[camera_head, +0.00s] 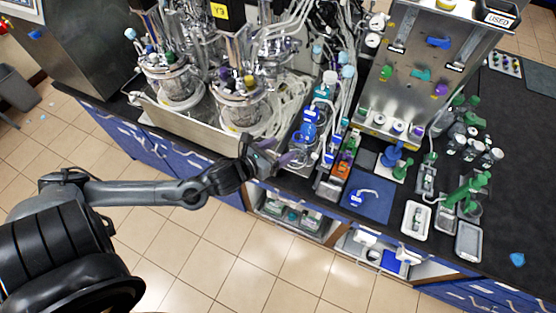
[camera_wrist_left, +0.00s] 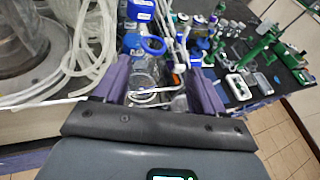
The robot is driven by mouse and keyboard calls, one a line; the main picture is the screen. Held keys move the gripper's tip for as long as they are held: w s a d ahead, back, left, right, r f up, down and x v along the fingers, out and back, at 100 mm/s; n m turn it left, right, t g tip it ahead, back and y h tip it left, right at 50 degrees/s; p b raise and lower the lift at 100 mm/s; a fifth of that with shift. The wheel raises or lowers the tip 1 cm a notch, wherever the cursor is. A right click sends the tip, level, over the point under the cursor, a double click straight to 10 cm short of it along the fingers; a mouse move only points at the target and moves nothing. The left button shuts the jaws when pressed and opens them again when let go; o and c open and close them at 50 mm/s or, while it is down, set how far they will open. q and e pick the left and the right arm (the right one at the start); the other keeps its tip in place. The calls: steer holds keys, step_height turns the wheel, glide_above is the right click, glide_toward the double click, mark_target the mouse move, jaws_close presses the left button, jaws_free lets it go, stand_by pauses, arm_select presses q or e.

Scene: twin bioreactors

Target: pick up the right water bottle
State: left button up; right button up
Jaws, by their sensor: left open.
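Several clear bottles with blue caps stand in a row on the black bench, right of the glass vessels. One blue cap (camera_head: 311,114) is mid-row, and another (camera_head: 308,133) is nearer the front edge. I cannot tell for certain which one is the right water bottle. In the left wrist view a large blue cap (camera_wrist_left: 152,45) shows just beyond my fingers, with another blue-capped bottle (camera_wrist_left: 141,8) behind it. My right gripper is not in view.
Glass bioreactor vessels (camera_head: 241,104) with tubing stand in a metal tray to the left. A bottle with an orange label (camera_head: 343,166) stands close on the right, beside a blue mat (camera_head: 368,199). A steel cabinet (camera_head: 414,75) rises behind. Open floor lies in front.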

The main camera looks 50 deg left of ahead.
mark_target(302, 135)
arm_select(q)
steer(key=shift+m, duration=0.6)
steer(key=x, duration=0.2)
steer(key=a+b+x, duration=0.1)
steer(key=x, duration=0.3)
steer(key=shift+w+a+f, duration=0.1)
steer(key=shift+a+f, duration=0.05)
steer(key=shift+a, duration=0.1)
steer(key=shift+d+p+x, duration=0.15)
steer(key=shift+p+x, duration=0.05)
steer(key=shift+x, duration=1.05)
steer(key=shift+d+p+x, duration=0.15)
steer(key=shift+x, duration=1.15)
steer(key=shift+w+f, duration=0.35)
steer(key=shift+w, duration=0.1)
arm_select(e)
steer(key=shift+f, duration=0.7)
arm_select(q)
steer(key=shift+c, duration=0.2)
jaws_close()
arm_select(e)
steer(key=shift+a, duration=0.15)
